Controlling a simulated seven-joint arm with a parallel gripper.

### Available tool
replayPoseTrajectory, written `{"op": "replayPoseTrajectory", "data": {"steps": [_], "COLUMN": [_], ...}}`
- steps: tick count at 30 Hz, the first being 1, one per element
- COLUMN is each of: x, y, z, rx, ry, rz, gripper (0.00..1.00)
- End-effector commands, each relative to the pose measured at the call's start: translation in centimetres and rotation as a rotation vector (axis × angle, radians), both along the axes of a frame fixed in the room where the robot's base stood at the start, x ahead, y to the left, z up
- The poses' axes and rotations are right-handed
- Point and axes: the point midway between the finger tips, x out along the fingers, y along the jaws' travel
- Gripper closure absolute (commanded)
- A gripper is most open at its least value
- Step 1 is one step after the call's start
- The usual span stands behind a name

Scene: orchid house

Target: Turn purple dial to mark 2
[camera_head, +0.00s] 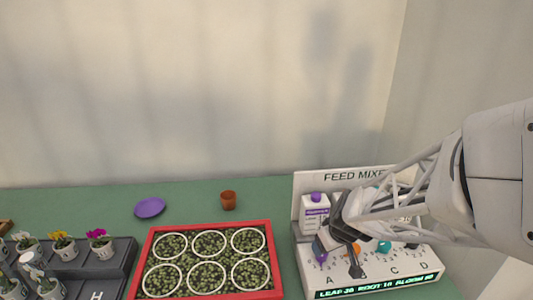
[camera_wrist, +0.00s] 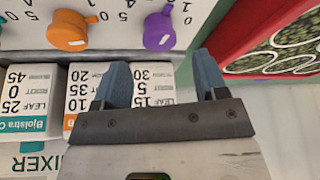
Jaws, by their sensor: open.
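The purple dial (camera_head: 321,258) is at the left end of the feed mixer's (camera_head: 408,279) sloped white panel, above the letter A. In the wrist view the purple dial (camera_wrist: 160,32) shows a short white line near its lower edge; which number it points to I cannot tell. My gripper (camera_head: 338,257) is over the left part of the panel and partly hides it. In the wrist view my gripper's (camera_wrist: 163,72) two blue-grey fingers are apart, with nothing between them. The purple dial lies just beyond the fingertips, roughly in line with the gap.
An orange dial (camera_wrist: 68,30) sits beside the purple one, and a teal dial (camera_head: 384,247) further right. A purple-capped carton (camera_head: 314,212) stands behind the panel. A red-rimmed plant tray (camera_head: 271,252) is close on the left. Green table is clear around a purple saucer (camera_head: 150,207) and brown pot (camera_head: 228,200).

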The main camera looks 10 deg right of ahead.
Motion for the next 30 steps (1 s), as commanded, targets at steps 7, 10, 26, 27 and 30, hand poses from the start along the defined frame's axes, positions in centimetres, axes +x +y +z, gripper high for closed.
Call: {"op": "replayPoseTrajectory", "data": {"steps": [7, 10, 26, 27, 30], "x": [-1.0, -1.2, -1.5, -1.7, -2.5], "y": [-0.4, -0.4, -0.2, -0.1, 0.6], "z": [2.5, 2.9, 3.7, 4.1, 5.3], "rx": [-0.001, 0.000, 0.002, 0.004, 0.010], "ry": [-0.001, 0.000, 0.002, 0.004, 0.016], "rz": [0.000, -0.001, -0.004, -0.007, -0.018], "gripper": [0.34, 0.34, 0.34, 0.34, 0.34]}}
